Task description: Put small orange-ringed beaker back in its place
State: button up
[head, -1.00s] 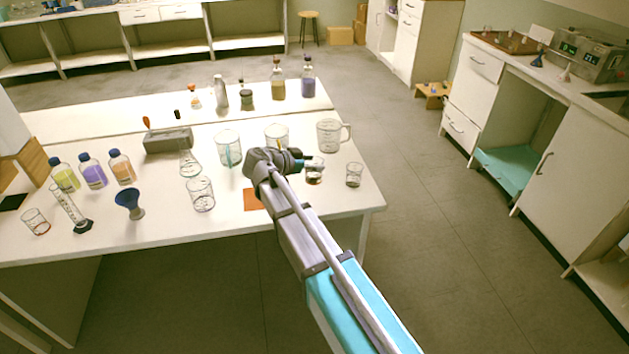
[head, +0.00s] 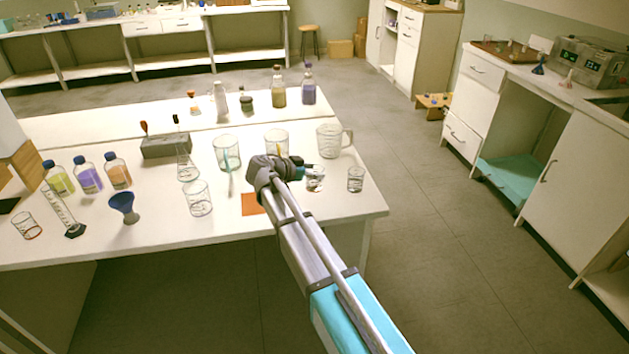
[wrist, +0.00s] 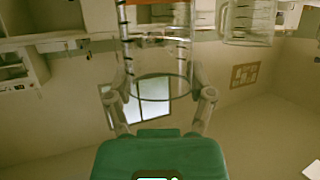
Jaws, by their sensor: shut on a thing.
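My gripper (head: 294,172) is over the front right of the white table (head: 340,207). It is shut on a small clear glass beaker (head: 316,180), which it holds from the left side. In the wrist view the beaker (wrist: 158,85) stands between the two fingers, with dark marks on its side. An orange patch (wrist: 152,3) shows at the top there; I cannot tell whether it is a ring or something behind the glass. In the head view I cannot tell whether the beaker touches the table. An orange square (head: 251,204) lies flat to the left of the arm.
Another small beaker (head: 355,180) stands close on the right. A measuring jug (head: 330,142) and larger beakers (head: 227,153) stand behind. A beaker with a reddish band (head: 27,226) is at far left, near a blue funnel (head: 124,207). The front right corner is clear.

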aim_at(307, 179)
jog(key=shift+f, duration=0.1)
jog(key=shift+w+f+b, duration=0.4)
jog(key=shift+f+b, duration=0.05)
jog(key=shift+b, duration=0.1)
jog(key=shift+f+b, duration=1.45)
jog(key=shift+f, duration=0.2)
jog(key=o, duration=1.2)
jog(key=shift+o, duration=0.2)
jog(key=shift+r, duration=0.2)
